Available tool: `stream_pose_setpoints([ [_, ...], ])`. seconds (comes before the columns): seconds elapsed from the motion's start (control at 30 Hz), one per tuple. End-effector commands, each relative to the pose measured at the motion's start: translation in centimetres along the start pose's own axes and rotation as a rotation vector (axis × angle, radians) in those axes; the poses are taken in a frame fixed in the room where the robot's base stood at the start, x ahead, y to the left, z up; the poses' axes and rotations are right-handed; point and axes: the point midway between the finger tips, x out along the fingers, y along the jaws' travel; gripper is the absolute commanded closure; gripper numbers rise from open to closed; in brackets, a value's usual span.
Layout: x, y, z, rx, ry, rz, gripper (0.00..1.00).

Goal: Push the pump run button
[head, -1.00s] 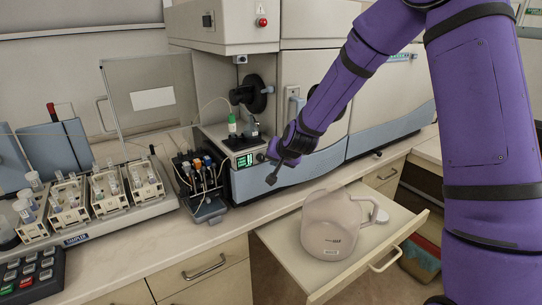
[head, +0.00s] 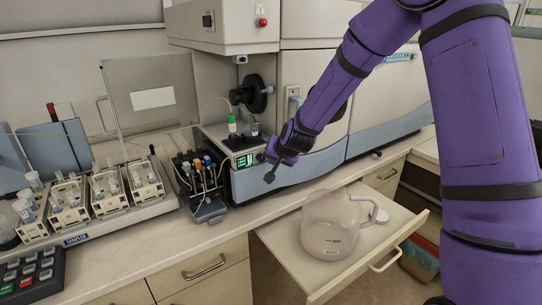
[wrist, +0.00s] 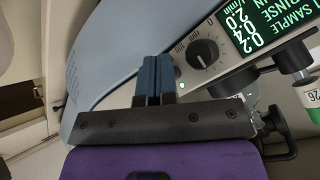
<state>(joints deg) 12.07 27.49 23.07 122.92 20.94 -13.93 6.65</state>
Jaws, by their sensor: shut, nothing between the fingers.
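The pump panel shows in the head view as a green-lit display (head: 245,160) on the front of the instrument, just left of my gripper (head: 268,177). In the wrist view the panel has a green display (wrist: 262,22) and a black dial (wrist: 202,54).
A tubing pump (head: 205,185) is left of the panel. Sample racks (head: 100,195) fill the left counter. A green-capped bottle (head: 232,124) stands above the panel.

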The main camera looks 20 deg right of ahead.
Motion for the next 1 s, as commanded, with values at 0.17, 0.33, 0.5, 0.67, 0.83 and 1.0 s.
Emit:
stream_pose_setpoints([
  [0.17, 0.01, 0.01, -0.02, 0.0, 0.0, 0.0, 1.0],
  [0.33, 0.1, -0.05, -0.09, 0.0, 0.001, 0.0, 1.0],
  [0.5, 0.15, -0.07, -0.13, 0.0, 0.001, 0.0, 1.0],
  [0.67, -0.03, 0.07, 0.0, 0.001, 0.001, 0.001, 1.0],
  [0.83, -0.5, 0.46, 0.33, 0.001, 0.001, 0.001, 1.0],
  [1.0, -0.64, 0.54, 0.44, 0.001, 0.001, 0.001, 1.0],
])
